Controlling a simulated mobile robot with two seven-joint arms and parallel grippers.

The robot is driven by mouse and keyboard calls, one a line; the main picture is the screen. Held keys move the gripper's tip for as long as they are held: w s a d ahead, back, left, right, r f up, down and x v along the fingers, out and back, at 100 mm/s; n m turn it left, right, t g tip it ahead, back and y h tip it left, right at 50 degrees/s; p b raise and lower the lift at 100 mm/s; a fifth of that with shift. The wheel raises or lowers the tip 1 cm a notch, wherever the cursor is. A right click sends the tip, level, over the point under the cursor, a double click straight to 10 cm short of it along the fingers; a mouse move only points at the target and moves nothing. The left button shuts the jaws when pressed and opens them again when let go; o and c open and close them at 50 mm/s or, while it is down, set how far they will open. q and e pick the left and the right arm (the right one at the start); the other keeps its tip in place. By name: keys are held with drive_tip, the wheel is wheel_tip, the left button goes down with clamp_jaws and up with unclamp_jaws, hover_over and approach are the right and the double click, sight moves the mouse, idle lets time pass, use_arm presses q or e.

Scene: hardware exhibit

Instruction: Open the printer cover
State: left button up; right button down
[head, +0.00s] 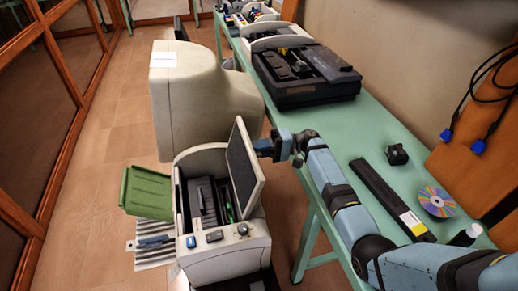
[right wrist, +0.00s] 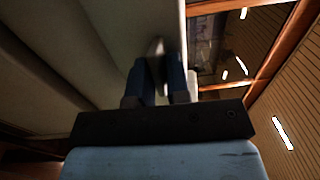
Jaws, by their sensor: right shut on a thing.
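The printer (head: 225,252) is a beige machine at the lower middle of the head view. Its cover (head: 245,167), a panel with a dark inner face and pale rim, stands steeply raised at the printer's right side. The printer's dark inside shows, with a bit of green. My right gripper (head: 262,147) is at the cover's right edge, shut on it. In the right wrist view the two dark blue fingers (right wrist: 160,75) are close together against a pale surface; the exact contact is dim. My left gripper is not in view.
A green table (head: 385,130) runs along the right, holding a black device (head: 305,75), a dark bar (head: 390,198) and a disc (head: 437,201). A large beige monitor-like casing (head: 200,100) stands behind the printer. A green tray (head: 147,192) juts out left. Floor at left is clear.

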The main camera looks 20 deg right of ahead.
drive_tip(key=shift+s+f, duration=0.1)
drive_tip(key=shift+f, duration=0.2)
drive_tip(key=c, duration=1.2)
unclamp_jaws()
drive_tip(key=shift+r, duration=0.1)
drive_tip(key=d+b, duration=0.2)
drive_tip(key=d, duration=1.1)
drive_tip(key=shift+s+d+f, duration=0.3)
drive_tip(key=shift+d+f, duration=0.05)
drive_tip(key=shift+f, duration=0.1)
drive_tip(key=shift+r, duration=0.1)
